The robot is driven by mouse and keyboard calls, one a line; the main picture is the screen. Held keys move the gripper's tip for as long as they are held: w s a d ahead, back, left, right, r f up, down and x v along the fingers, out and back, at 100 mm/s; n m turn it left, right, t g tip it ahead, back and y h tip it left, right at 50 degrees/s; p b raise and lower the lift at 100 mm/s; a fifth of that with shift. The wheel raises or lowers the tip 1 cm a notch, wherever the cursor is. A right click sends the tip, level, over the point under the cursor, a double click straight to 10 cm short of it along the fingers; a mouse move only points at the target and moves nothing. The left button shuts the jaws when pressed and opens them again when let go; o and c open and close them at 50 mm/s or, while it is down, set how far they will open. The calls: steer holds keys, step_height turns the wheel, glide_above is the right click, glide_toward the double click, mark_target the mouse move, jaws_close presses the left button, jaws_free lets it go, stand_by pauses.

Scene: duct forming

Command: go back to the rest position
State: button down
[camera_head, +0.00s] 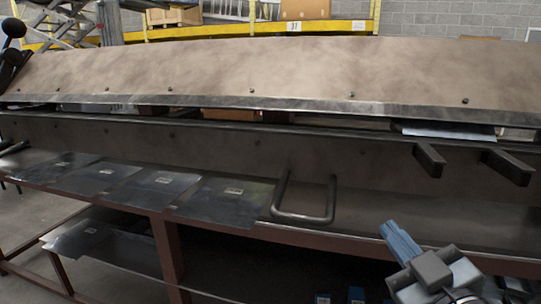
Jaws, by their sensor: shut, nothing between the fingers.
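My gripper (392,232) is at the lower right, in front of the front edge of a large metal bending machine (225,145). Its blue fingers are shut together with nothing between them and point up and to the left. My grey wrist shows below them, cut off by the bottom edge of the view. The gripper appears to be to the right of a U-shaped metal handle (304,218) on the machine, apart from it in the picture.
Several flat metal sheets (228,201) lie along the machine's front ledge, left of the handle. Another sheet (100,243) lies on a lower shelf. A pale sheet (447,131) sits in the machine's gap. Two dark bars (429,160) jut out at right.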

steer(key=s+f+m+g+h, duration=0.1)
steer(key=s+f+m+h, duration=0.3)
steer(key=s+f, duration=0.55)
steer(key=s+d+f+m+g+p, duration=0.1)
steer(key=s, duration=1.3)
steer(key=s+d+f+m+g+p, duration=0.1)
steer(key=s+d+m+g, duration=0.1)
steer(key=s, duration=1.2)
steer(key=shift+f+y, duration=0.3)
steer(key=shift+f, duration=0.05)
steer(key=shift+d, duration=0.1)
